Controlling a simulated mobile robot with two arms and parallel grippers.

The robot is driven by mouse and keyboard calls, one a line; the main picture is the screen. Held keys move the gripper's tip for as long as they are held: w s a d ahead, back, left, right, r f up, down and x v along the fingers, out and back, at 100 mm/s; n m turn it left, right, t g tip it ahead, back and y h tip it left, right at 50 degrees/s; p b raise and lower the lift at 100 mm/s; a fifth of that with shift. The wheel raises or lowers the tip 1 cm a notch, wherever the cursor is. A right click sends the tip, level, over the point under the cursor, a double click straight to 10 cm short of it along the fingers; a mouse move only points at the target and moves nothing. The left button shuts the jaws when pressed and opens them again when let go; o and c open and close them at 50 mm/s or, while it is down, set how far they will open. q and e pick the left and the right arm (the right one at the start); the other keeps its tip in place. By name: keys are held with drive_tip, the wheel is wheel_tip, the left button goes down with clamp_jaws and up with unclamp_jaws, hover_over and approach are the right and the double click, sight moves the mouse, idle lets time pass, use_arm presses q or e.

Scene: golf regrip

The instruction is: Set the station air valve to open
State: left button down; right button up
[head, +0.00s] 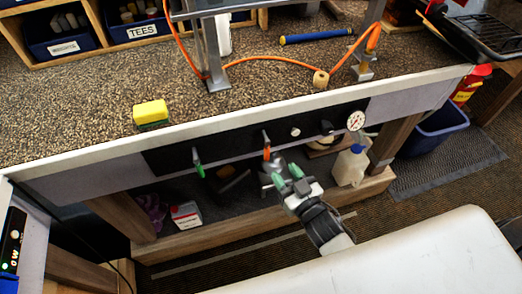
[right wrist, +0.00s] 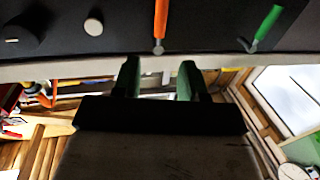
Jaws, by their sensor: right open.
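A black panel (head: 230,146) runs along the bench front. It carries an orange-handled lever (head: 266,152) near its middle and a green-handled lever (head: 199,170) to the left; both handles hang roughly upright in the head view. No label tells which one is the air valve. My right gripper (head: 287,177) is open and empty, just below and right of the orange lever, apart from it. In the right wrist view the orange lever (right wrist: 160,25) lies beyond the gap between the fingertips (right wrist: 159,72), and the green lever (right wrist: 264,28) is off to the right. My left gripper is out of view.
A small white button (head: 295,131), a black knob (head: 327,127) and a round gauge (head: 356,120) sit right of the levers. The bench's pale edge (head: 215,123) juts above the panel.

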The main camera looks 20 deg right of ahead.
sight(269, 150)
drive_tip(key=x, duration=1)
drive_tip(key=shift+p, duration=0.3)
clamp_jaws()
